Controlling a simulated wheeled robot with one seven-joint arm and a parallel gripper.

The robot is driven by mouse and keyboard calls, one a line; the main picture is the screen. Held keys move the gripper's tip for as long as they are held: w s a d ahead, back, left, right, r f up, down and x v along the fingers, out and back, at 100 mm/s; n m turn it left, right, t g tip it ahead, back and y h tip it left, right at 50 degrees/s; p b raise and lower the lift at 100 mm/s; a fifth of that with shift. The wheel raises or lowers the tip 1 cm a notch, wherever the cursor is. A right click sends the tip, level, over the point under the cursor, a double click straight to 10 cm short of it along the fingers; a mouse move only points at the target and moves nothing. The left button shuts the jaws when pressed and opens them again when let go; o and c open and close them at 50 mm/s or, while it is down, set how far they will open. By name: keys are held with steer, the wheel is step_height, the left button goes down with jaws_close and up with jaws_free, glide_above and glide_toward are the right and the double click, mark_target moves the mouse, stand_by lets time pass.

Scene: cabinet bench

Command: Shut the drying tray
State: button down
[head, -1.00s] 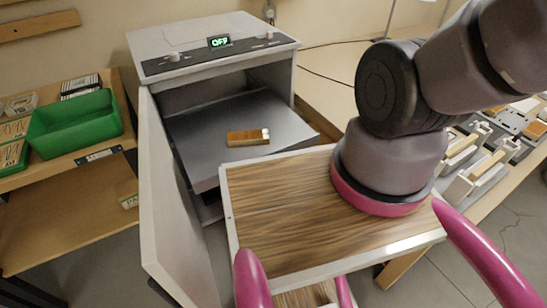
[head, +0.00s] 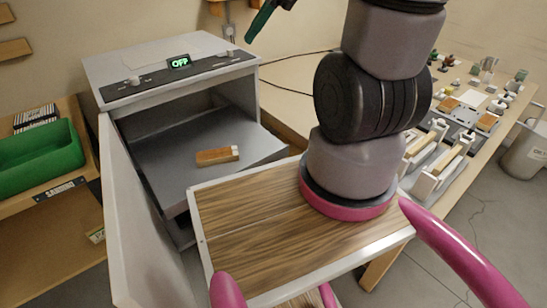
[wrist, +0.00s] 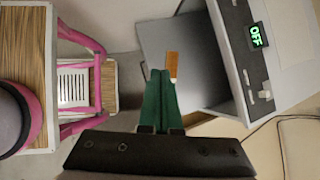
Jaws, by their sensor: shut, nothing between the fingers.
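The drying tray (head: 180,160) is a flat grey shelf standing pulled out of the front of a grey cabinet. It also shows in the wrist view (wrist: 205,75). A small wooden block (head: 216,156) with a pale end lies on it; the wrist view shows the block too (wrist: 172,66). My gripper (head: 250,38) has dark green fingers and is raised above the cabinet's right top edge in the head view. In the wrist view its fingers (wrist: 160,74) are together and empty, overlapping the tray area in the picture beside the block, apparently well above it.
The cabinet (head: 150,62) shows a green OFF display (head: 180,62). Its white door (head: 135,220) stands open at the left. A green bin (head: 40,160) sits on a shelf at far left. Fixtures and small parts crowd the bench at right.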

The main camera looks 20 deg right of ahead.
steer(key=w+d+f+m+y, duration=0.2)
steer(key=w+f+m, duration=0.2)
steer(key=f+m, duration=0.5)
steer(key=m, duration=0.9)
glide_above(267, 162)
steer(key=s+a, duration=0.2)
steer(key=s, duration=0.2)
step_height(267, 162, down, 9)
steer(key=s+d+f+m+t+h, duration=0.1)
steer(key=s+d+f+m, duration=0.15)
steer(key=f+m, duration=0.35)
steer(key=s+d+f+m+h, duration=0.1)
steer(key=d+f+m, duration=0.3)
steer(key=f, duration=0.5)
steer(key=s+d+f+m+t+h, duration=0.1)
steer(key=s+d+f+m, duration=0.1)
steer(key=d+f+m, duration=0.4)
steer(key=shift+n, duration=0.3)
steer(key=x, duration=0.4)
steer(key=w+a+r+x, duration=0.1)
steer(key=x, duration=0.4)
steer(key=a+r+x, duration=0.1)
steer(key=x, duration=0.3)
steer(key=shift+w+f, duration=0.25)
steer(key=shift+w, duration=0.25)
steer(key=shift+w+a, duration=0.15)
steer(key=shift+w, duration=0.2)
steer(key=shift+w, duration=0.15)
